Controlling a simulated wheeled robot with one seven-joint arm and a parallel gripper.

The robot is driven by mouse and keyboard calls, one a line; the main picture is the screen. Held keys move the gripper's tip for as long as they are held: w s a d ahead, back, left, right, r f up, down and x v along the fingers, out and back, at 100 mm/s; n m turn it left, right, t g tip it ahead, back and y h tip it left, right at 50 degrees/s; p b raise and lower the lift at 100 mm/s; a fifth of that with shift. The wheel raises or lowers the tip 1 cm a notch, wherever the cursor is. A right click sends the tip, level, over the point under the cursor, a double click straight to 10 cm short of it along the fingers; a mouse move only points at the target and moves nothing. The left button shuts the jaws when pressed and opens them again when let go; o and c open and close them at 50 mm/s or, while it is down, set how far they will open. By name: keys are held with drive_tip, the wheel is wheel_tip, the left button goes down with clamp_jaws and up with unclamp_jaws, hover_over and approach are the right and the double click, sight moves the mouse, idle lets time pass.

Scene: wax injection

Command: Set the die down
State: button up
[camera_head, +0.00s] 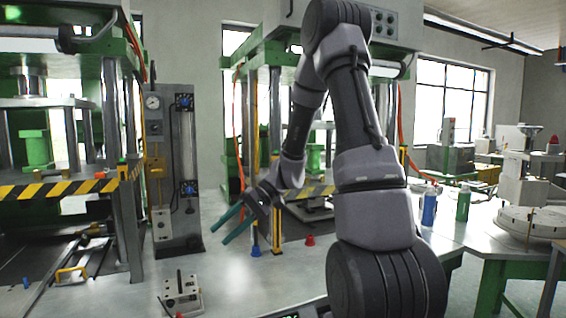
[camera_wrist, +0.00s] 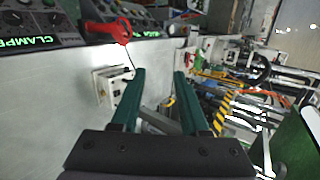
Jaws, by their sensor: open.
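A small pale metal block with dark holes and an upright dark pin, which looks like the die (camera_head: 182,298), sits on the light grey surface at the bottom of the head view. A similar pale block (camera_wrist: 108,88) shows in the wrist view, left of the left finger; I cannot tell if it is the same one. My gripper (camera_head: 218,236) has two green fingers pointing down and left, well above and to the right of the die. In the wrist view my gripper (camera_wrist: 160,72) is open, with nothing held between the fingertips.
Green presses with black-and-yellow striped edges (camera_head: 62,187) stand at left and centre. A grey gauge column (camera_head: 172,165) stands between them. A worktable (camera_head: 480,238) with blue and green bottles is at right. The wrist view shows a control panel (camera_wrist: 60,25) and a red handle (camera_wrist: 112,30).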

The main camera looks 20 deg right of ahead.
drive_tip(key=s+d+r+m+t+h, duration=0.2)
drive_tip(key=s+d+r+t+h, duration=0.2)
drive_tip(key=s+r, duration=0.3)
drive_tip(key=s+d+r+m+t+h, duration=0.2)
drive_tip(key=s+d+r+t+h, duration=0.2)
drive_tip(key=s+r, duration=0.3)
wheel_tip(320, 180, up, 5)
drive_tip(key=shift+d+r+t+h, duration=0.1)
drive_tip(key=shift+d+t+h, duration=0.3)
drive_tip(key=shift+d, duration=0.5)
